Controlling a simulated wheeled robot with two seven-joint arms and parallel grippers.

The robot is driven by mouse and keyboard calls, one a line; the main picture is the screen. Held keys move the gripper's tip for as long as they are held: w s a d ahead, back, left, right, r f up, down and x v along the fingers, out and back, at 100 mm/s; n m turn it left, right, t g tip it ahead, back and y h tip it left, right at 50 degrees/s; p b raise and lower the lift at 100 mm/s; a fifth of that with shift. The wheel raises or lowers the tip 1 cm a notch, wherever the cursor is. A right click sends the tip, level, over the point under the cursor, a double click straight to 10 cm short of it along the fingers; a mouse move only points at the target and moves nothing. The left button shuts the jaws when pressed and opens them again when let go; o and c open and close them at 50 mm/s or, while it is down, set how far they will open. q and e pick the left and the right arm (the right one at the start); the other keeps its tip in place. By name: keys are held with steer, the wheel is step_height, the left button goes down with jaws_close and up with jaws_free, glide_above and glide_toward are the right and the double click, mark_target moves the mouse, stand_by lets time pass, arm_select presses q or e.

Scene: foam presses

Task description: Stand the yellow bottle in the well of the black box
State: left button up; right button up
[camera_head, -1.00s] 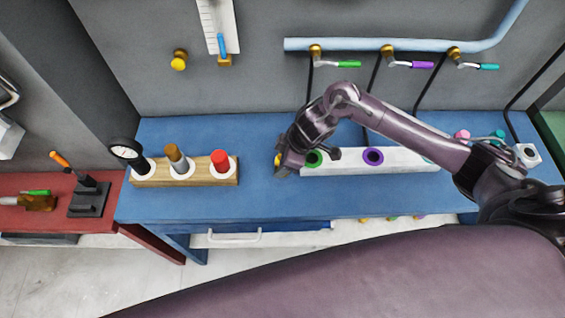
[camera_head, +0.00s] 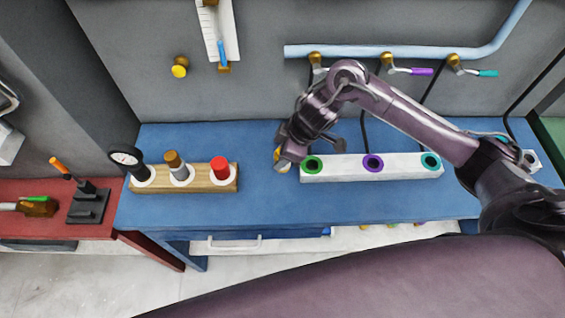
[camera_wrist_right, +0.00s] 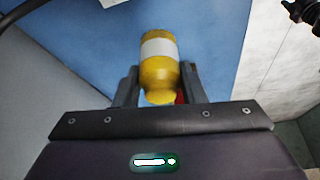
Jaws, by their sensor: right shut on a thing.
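The yellow bottle (camera_wrist_right: 158,68) has a white band and shows in the right wrist view between the two fingers of my right gripper (camera_wrist_right: 158,92), which is shut on it. In the head view my right gripper (camera_head: 287,158) is over the blue table, just left of the white block. A small part of the bottle (camera_head: 277,154) shows beside it there; the arm hides the rest. I cannot make out a black box with a well. A dark stepped block (camera_head: 88,205) stands on the red table at the left; I cannot tell whether it has a well. My left gripper is not in view.
A wooden rack (camera_head: 208,182) holds a gauge, a brown-topped item and a red-topped item. The white block (camera_head: 340,170) has green, purple and teal rings. Between rack and block the blue table (camera_head: 258,205) is clear. A pipe with valves runs along the wall.

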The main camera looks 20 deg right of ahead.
step_height(320, 180, up, 14)
steer(key=p, duration=0.2)
